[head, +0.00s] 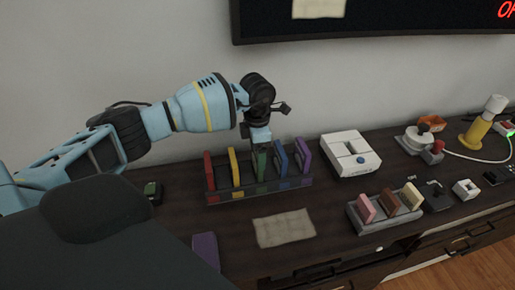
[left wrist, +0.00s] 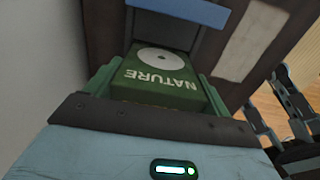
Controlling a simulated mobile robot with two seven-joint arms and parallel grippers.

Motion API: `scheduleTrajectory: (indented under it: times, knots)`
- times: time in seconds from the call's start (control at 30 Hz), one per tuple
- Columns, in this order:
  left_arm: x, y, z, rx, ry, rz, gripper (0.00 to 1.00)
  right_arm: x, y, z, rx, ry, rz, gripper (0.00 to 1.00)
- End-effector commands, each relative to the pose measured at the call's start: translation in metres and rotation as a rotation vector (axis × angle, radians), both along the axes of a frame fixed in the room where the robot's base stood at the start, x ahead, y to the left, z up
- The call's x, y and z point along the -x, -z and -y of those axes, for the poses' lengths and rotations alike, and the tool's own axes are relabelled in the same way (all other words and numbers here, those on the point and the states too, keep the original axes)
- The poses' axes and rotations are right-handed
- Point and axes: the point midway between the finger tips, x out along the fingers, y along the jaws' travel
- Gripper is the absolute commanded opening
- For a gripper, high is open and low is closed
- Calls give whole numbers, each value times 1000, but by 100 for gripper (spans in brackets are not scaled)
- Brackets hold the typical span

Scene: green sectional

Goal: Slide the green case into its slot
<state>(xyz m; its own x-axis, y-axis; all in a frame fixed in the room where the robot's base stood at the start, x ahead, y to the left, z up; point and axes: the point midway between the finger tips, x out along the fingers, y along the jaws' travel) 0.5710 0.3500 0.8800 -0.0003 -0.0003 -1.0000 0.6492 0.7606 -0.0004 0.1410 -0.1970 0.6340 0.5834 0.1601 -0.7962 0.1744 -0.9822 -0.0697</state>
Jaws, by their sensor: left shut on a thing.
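The green case (head: 260,164) stands upright in the rack (head: 262,194), between the yellow case (head: 235,167) and the blue case (head: 281,160). My left gripper (head: 259,142) comes down from above and is shut on its upper part. In the left wrist view the green case (left wrist: 160,78) lies between the two fingers, with a white disc and the word NATURE on its face. Whether its lower edge sits fully down in the slot is hard to tell. Light blue parts at the right of the left wrist view may be my other arm; its jaws are unclear.
The red case (head: 209,171) and purple case (head: 302,157) stand at the rack's ends. A white device (head: 350,156) is close on the right. A smaller holder (head: 385,215) with pink, brown and cream pieces is at front right. A beige cloth (head: 285,229) lies in front.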

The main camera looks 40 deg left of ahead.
Motion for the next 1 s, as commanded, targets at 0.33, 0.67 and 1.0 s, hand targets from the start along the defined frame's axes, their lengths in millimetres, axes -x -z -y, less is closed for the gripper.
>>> scheduleTrajectory:
  times: [0.33,0.67,1.0]
  knots:
    - [0,8,0,-1,0,-1,58,2,4,0,0,0,-5,36]
    - [0,15,0,0,0,0,58,1,6,0,0,0,-5,36]
    - [0,22,0,0,0,0,58,3,10,0,0,0,-11,36]
